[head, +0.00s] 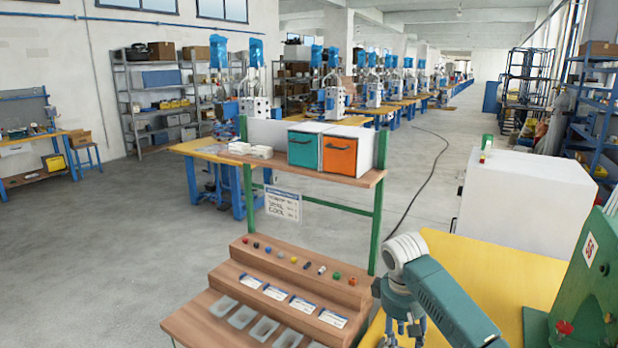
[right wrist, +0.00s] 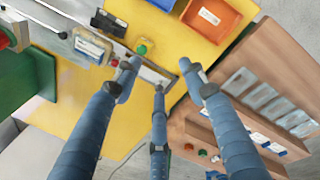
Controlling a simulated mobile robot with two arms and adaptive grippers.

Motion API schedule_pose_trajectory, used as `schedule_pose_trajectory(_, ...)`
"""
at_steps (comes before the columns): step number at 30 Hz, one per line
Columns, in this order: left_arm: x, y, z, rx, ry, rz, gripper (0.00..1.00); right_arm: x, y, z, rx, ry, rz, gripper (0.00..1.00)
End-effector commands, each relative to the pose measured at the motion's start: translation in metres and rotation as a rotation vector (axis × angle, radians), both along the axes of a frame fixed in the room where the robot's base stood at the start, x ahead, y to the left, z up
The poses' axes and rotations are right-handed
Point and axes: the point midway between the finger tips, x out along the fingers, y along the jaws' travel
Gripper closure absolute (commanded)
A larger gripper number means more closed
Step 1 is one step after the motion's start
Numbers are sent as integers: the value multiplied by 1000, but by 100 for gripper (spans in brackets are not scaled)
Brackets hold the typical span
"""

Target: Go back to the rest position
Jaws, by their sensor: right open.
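My right gripper (head: 405,328) hangs at the lower middle right of the head view, fingers pointing down, between the wooden stepped rack and the yellow table. In the right wrist view its blue fingers (right wrist: 160,74) are spread apart with nothing between them. Behind the fingertips lie the yellow tabletop (right wrist: 118,128) and a grey strip with a green-and-yellow button. My left gripper is in neither view.
The wooden stepped rack (head: 278,281) holds several small coloured parts, labels and clear trays. Its upper shelf carries a teal bin (head: 302,150) and an orange bin (head: 339,155). A green machine panel (head: 590,270) stands at the right, a white cabinet (head: 525,205) behind. Floor at left is clear.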

Motion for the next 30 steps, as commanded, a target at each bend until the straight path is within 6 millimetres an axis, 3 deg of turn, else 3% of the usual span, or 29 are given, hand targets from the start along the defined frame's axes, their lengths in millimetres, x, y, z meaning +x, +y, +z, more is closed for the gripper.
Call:
schedule_pose_trajectory(8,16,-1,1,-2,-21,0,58,-29,28,-46,39,-4,46,58)
schedule_pose_trajectory(14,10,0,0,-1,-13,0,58,-68,55,-87,92,-16,77,58)
schedule_pose_trajectory(17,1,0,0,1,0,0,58,-99,71,-112,135,-30,83,58)
schedule_pose_trajectory(22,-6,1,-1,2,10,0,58,-166,90,-144,216,-70,53,58)
schedule_pose_trajectory(26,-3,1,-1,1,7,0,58,-220,90,-153,259,-106,-2,58)
schedule_pose_trajectory(30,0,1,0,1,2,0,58,-271,78,-151,279,-147,-76,58)
